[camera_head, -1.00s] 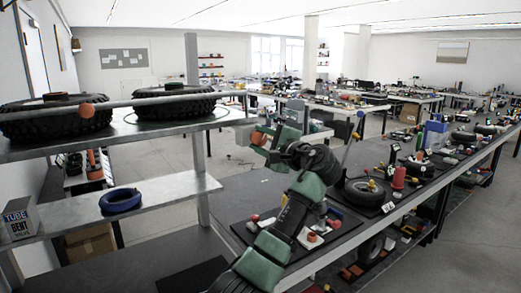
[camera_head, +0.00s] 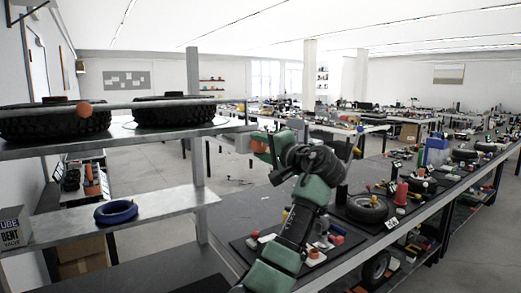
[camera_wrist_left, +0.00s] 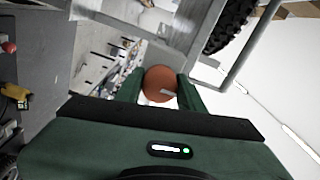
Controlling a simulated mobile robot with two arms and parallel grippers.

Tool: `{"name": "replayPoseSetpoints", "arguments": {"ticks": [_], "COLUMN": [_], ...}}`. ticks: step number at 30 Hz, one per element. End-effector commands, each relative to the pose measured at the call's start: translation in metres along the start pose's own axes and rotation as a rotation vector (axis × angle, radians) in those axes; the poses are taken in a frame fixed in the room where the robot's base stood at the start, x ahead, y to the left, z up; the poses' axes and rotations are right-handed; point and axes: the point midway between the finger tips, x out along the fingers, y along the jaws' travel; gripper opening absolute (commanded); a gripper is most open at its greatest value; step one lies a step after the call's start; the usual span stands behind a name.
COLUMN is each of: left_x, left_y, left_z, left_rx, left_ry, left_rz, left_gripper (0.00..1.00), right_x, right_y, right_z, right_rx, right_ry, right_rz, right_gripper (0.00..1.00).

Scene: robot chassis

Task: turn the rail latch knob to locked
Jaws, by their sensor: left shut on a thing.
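The rail latch knob (camera_wrist_left: 160,83) is a round orange-red knob with a small white mark, seen between my left gripper's fingers in the left wrist view. My left gripper (camera_wrist_left: 158,90) is shut on it, with one green finger on each side. In the head view the left gripper (camera_head: 262,144) is at the right end of the upper shelf, and the orange knob (camera_head: 257,146) shows partly behind the fingers. The knob's base and any lock marking are hidden. My right gripper is not in view.
A blue ring (camera_head: 116,212) lies on the lower shelf. A long bench (camera_head: 440,190) with tyres and small parts stands at right.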

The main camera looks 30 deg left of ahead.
Motion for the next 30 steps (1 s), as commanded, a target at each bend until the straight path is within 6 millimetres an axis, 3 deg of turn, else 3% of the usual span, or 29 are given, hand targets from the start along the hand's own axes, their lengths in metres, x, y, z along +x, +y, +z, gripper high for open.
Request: {"name": "replayPoseSetpoints", "arguments": {"ticks": [11,12,14,25,30], "left_x": [0.0,0.0,0.0,-0.003,-0.026], "left_y": [0.003,0.003,0.003,0.002,0.005], "left_z": [0.001,0.001,0.001,0.0,0.0], "left_rx": [-0.004,-0.004,-0.004,-0.004,-0.006], "left_ry": [-0.003,-0.003,-0.003,0.0,0.002], "left_rz": [0.006,0.006,0.006,0.003,0.002], "left_gripper": [0.0,0.41,0.58,0.59,0.59], "right_x": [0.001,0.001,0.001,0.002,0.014], "right_y": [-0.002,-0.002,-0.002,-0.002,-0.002], "right_z": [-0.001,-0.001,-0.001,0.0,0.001], "right_rx": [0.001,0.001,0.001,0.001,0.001], "right_ry": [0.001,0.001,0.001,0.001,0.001], "right_rz": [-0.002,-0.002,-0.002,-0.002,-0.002], "right_gripper": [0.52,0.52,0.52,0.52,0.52]}}
